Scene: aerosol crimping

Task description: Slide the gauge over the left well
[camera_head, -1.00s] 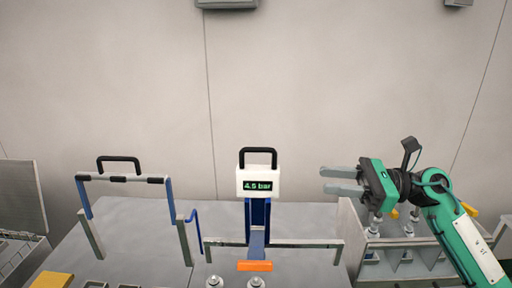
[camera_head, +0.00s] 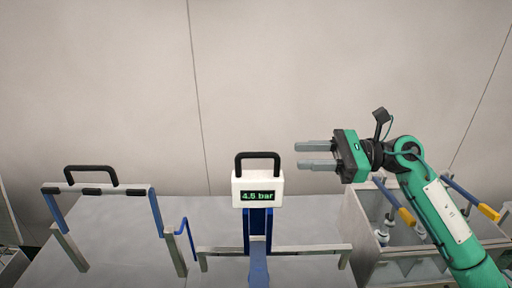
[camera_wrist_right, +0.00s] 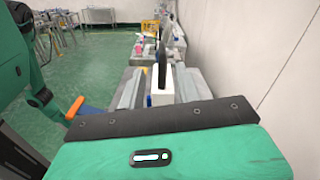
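The gauge is a white box (camera_head: 258,187) with a green-lit bar display and a black handle (camera_head: 258,156) on top. It stands on a blue upright (camera_head: 258,228) over a grey rail (camera_head: 310,249). My right gripper (camera_head: 298,155) is open and empty, to the right of the handle and apart from it, its fingers pointing left. The left well cannot be made out now. My left gripper is not in view.
A blue and grey frame with a black handle (camera_head: 92,176) stands at the left of the bench (camera_head: 110,230). A grey divided bin (camera_head: 375,231) with yellow-handled tools stands at the right, behind my right arm.

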